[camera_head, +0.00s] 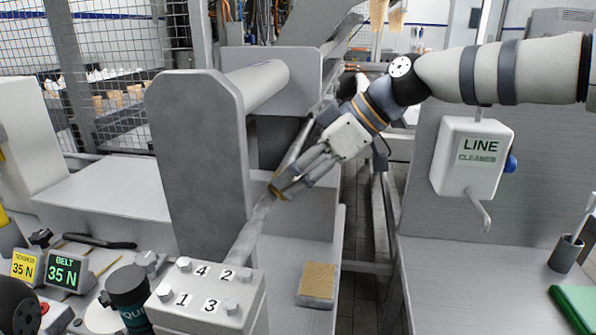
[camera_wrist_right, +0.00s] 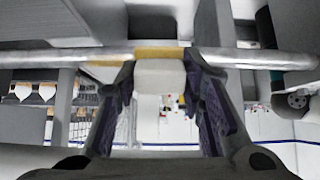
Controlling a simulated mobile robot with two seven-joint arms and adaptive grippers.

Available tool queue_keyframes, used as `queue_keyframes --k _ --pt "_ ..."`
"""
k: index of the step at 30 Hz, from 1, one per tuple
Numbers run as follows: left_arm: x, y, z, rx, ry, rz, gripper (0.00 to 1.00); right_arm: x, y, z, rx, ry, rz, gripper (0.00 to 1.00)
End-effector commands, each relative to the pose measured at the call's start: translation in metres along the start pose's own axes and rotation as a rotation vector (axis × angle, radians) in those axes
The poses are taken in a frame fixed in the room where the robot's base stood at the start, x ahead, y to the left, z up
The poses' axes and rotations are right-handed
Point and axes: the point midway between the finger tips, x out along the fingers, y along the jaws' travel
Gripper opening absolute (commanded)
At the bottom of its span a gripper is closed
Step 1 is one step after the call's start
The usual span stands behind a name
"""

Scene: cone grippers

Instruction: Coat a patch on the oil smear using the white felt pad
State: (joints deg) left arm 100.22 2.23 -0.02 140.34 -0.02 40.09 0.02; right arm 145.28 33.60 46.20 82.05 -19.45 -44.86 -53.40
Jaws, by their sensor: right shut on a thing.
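My right gripper (camera_head: 290,183) reaches down from the upper right to a slanted grey bar (camera_head: 250,232). In the right wrist view its two dark fingers (camera_wrist_right: 160,85) are shut on the white felt pad (camera_wrist_right: 160,76). The pad's far edge is right at the bar and seems to touch it. A yellow-brown oil smear (camera_wrist_right: 160,52) shows on the bar just beyond the pad and to its left. A bit of the smear (camera_head: 276,191) also shows by the fingertips in the head view. The pad is mostly hidden there. My left gripper is not in view.
A grey upright plate (camera_head: 195,160) stands left of the bar. A tan-topped block (camera_head: 318,284) lies on the lower ledge. A line cleaner dispenser (camera_head: 472,158) hangs at the right, above a bench with a cup (camera_head: 565,254) and a green item (camera_head: 578,307).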

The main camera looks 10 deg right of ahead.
Motion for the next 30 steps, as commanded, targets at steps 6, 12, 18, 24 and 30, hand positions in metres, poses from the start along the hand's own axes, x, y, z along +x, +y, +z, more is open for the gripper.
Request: queue_keyframes --k 6,12,18,24,30 --pt "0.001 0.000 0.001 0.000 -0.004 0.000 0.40 0.005 0.000 0.000 0.000 0.000 0.000 0.14" --pt "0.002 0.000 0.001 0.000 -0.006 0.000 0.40 0.007 0.001 0.000 0.001 0.000 0.000 0.14" --pt "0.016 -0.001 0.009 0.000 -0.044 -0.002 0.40 0.011 0.021 0.004 0.006 -0.002 -0.002 0.14" --pt "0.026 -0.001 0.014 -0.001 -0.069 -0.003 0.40 0.008 0.040 0.003 0.003 -0.001 -0.002 0.14" --pt "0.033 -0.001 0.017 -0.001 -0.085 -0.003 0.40 0.009 0.051 0.003 0.004 -0.001 -0.001 0.14"
